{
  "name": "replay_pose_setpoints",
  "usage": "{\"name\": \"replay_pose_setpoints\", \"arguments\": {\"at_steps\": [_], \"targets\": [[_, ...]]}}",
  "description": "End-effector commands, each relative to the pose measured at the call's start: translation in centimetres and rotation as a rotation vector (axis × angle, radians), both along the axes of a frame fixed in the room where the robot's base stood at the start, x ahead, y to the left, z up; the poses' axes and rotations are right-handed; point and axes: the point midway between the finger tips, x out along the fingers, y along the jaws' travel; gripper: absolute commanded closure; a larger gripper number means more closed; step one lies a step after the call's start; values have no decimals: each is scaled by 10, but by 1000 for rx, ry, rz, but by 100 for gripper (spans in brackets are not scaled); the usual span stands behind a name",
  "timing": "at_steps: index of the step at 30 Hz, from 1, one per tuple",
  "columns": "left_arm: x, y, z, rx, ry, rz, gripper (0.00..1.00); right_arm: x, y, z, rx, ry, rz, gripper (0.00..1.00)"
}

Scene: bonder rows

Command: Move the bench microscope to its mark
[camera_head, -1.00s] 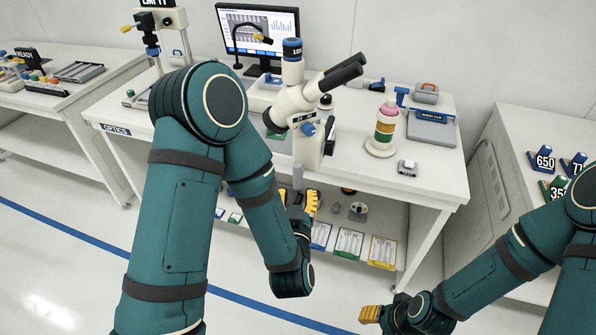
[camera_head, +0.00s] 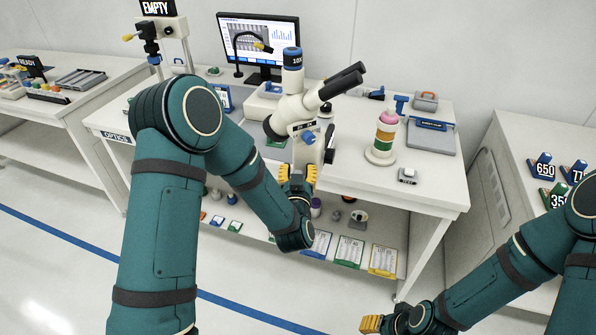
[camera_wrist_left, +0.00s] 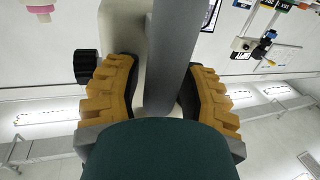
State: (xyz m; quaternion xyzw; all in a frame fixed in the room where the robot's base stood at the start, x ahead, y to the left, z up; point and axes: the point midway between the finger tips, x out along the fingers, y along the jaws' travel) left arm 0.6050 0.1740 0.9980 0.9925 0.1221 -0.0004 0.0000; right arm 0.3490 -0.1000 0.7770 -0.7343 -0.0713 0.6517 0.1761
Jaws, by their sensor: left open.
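The bench microscope (camera_head: 292,112) is cream with a blue-topped head and black eyepieces. It stands upright near the front edge of the white bench, right of centre. My left gripper (camera_head: 298,178) is open at the bench's front edge, just below the microscope in the head view. In the left wrist view its yellow fingers (camera_wrist_left: 158,95) lie either side of a grey bar and a cream body with a black knob; I cannot tell whether they touch. My right gripper (camera_head: 371,324) is low in front of the bench, its jaws unclear. I cannot make out the mark.
A blue-grey tray (camera_head: 431,136) lies at the back right. A lower shelf holds cards (camera_head: 349,251).

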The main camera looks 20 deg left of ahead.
Motion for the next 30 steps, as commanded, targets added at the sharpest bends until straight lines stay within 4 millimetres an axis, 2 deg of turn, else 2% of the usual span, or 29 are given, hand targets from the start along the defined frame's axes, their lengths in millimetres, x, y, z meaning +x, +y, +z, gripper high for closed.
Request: {"name": "replay_pose_setpoints", "arguments": {"at_steps": [3, 5, 6, 7, 20, 26, 30], "targets": [[0, 0, 0, 0, 0, 0, 60, 0, 0, 0, 0, 0, 0, 53], [0, 0, 0, 0, 0, 0, 81, 0, 0, 0, 0, 0, 0, 53], [0, 0, 0, 0, 0, 0, 95, 0, 0, 0, 0, 0, 0, 53], [0, 0, 0, 0, 0, 0, 100, 0, 0, 0, 0, 0, 0, 53], [-1, 1, -1, 0, 1, -5, 100, 0, 0, -1, 0, 1, 0, 53], [-1, 13, -2, 0, 2, -33, 100, -2, 0, -7, 1, 4, 3, 53], [0, 29, -2, 2, 0, -76, 100, -4, 1, -14, 2, 8, 6, 53]]}}
